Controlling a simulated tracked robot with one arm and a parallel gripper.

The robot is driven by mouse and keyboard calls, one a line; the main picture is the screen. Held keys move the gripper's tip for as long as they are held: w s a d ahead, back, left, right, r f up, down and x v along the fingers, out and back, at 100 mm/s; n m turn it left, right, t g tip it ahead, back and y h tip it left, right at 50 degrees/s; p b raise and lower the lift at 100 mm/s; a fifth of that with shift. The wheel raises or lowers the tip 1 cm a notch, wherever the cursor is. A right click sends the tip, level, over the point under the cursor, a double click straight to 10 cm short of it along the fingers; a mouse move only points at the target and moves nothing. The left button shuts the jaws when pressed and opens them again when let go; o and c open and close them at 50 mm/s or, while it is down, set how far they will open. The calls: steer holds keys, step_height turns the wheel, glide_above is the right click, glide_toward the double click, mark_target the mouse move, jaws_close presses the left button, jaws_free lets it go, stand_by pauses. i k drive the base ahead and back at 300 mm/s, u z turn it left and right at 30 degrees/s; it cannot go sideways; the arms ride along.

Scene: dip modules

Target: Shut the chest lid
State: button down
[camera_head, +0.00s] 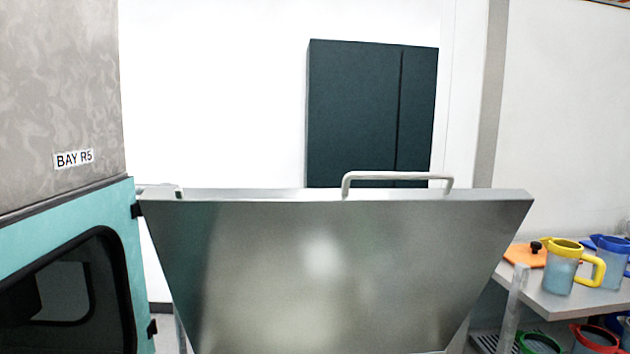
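The chest lid (330,275) is a large grey metal panel that stands raised and fills the lower middle of the head camera view. A pale bar handle (398,176) sits on its top edge, right of the middle. The chest body below the lid is out of view. My gripper does not show in this view, so its place relative to the lid cannot be seen.
A teal door with a dark window (70,250) stands close on the left, below a grey wall marked BAY R5. A dark cabinet (355,115) hangs behind the lid. At right, a shelf (545,300) holds jugs, including a yellow-rimmed one (562,268).

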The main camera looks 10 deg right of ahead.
mark_target(345, 270)
steer(key=z, duration=0.1)
steer(key=i, duration=1)
steer(key=u, duration=0.1)
